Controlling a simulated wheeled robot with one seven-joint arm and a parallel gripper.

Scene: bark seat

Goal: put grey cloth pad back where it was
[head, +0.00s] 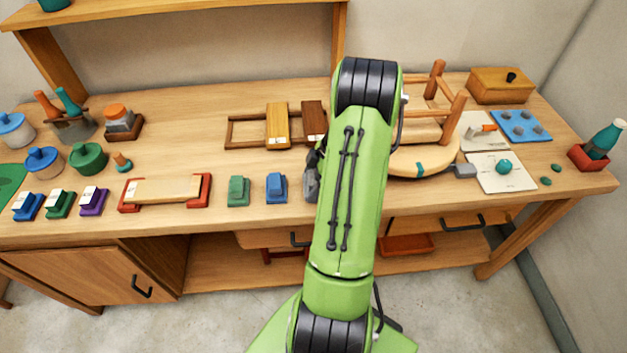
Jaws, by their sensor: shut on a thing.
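My gripper (312,182) shows only in part as a dark grey shape at the left edge of my green arm, low over the front of the bench, just right of a blue pad (276,187). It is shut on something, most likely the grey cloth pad. My arm hides most of the jaws, and I cannot clearly tell the pad from the gripper or whether it touches the bench top. A green pad (238,191) lies left of the blue one, in the same row.
The wooden bench (225,220) carries a red-ended holder (164,192) at left and a wooden frame with two blocks (277,126) behind. Right of my arm stand an upturned stool (424,160), a small grey block (464,170), white sheets (500,180) and a wooden box (501,86).

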